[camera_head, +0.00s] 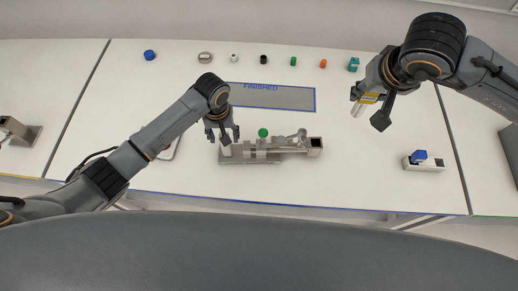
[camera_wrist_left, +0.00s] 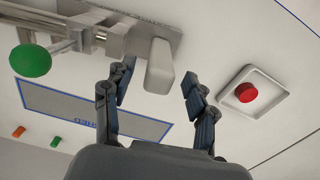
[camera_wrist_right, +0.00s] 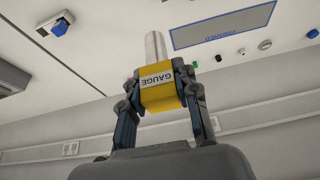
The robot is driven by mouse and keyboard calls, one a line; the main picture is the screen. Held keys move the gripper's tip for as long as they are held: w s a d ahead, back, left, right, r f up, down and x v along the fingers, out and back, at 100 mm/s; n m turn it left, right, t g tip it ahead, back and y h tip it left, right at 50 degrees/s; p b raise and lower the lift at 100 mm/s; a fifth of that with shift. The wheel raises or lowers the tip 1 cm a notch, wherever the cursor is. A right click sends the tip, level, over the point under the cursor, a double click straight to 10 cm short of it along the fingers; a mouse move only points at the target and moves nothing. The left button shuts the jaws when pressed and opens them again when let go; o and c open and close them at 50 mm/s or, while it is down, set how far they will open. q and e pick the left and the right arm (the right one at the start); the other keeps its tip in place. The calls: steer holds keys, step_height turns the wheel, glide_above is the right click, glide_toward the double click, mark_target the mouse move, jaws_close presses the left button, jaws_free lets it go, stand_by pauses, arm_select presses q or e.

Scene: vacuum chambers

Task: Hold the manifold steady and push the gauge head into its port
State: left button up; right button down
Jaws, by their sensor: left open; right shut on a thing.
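The manifold (camera_head: 262,157) is a grey metal assembly on a base plate at the middle front of the table, with a green knob (camera_head: 263,132) on top and an opening at its right end (camera_head: 315,147). My left gripper (camera_head: 222,138) is open at the manifold's left end. In the left wrist view, a pale upright block (camera_wrist_left: 160,66) of the manifold stands between its fingers, with gaps visible. My right gripper (camera_head: 366,100) is shut on the yellow gauge head (camera_wrist_right: 162,88), labelled GAUGE, whose metal tube (camera_wrist_right: 155,47) points away from the fingers. It is held up, right of the manifold.
A blue-edged mat marked FINISHED (camera_head: 270,97) lies behind the manifold. Several small coloured parts line the back. A white tray with a red button (camera_wrist_left: 245,92) is beside my left arm. A white block with a blue top (camera_head: 421,157) stands at right. The table between is clear.

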arm_select(q)
steer(key=shift+f+b, duration=0.3)
steer(key=shift+f, duration=2.7)
arm_select(e)
steer(key=shift+f, duration=0.3)
arm_select(q)
jaws_close()
steer(key=shift+s+f, duration=0.1)
arm_select(e)
steer(key=shift+s+r, duration=0.1)
arm_select(q)
steer(key=shift+s+f, duration=0.15)
steer(key=shift+f, duration=0.05)
